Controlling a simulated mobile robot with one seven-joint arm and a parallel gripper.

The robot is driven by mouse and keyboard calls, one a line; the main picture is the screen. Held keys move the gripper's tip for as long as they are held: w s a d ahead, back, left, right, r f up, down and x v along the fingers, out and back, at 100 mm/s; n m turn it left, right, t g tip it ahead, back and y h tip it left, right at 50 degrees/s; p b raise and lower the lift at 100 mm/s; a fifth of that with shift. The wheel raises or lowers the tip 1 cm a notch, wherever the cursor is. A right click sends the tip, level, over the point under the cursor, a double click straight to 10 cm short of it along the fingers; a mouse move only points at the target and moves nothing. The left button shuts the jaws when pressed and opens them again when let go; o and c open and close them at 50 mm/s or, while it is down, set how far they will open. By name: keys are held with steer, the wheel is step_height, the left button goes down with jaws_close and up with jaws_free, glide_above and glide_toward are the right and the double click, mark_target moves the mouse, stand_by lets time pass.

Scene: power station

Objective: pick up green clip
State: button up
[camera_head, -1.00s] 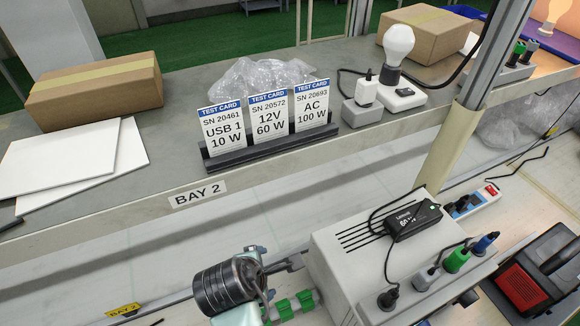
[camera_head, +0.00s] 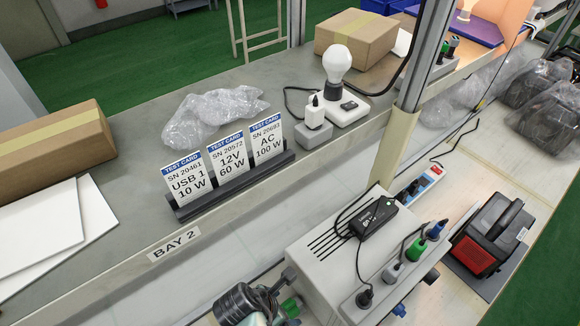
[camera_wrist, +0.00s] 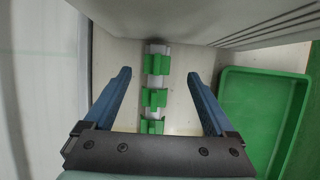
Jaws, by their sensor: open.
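In the wrist view, several green clips stand in a row along a pale grey strip, with the middle clip (camera_wrist: 154,97) and a far clip (camera_wrist: 157,65) in clear view. The nearest clip (camera_wrist: 151,126) is partly cut off by my gripper's body. My gripper (camera_wrist: 159,75) is open and empty, with one blue finger on each side of the row and a gap to the clips on both sides.
A green tray (camera_wrist: 228,120) lies right of the clips. A grey vented box (camera_head: 318,262) with plugs stands close to my gripper. The Bay 2 shelf (camera_head: 120,240) carries test cards (camera_head: 228,162), a bulb stand (camera_head: 347,108) and cardboard boxes (camera_head: 55,142).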

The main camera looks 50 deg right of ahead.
mark_target(289, 305)
steer(key=shift+w+d+x, duration=0.1)
steer(key=shift+d+x, duration=0.05)
steer(key=shift+x, duration=1.1)
steer(key=shift+w+d+x, duration=0.1)
steer(key=shift+x, duration=1.15)
steer(key=shift+r, duration=0.1)
steer(key=c, duration=1.4)
steer(key=shift+r, duration=0.1)
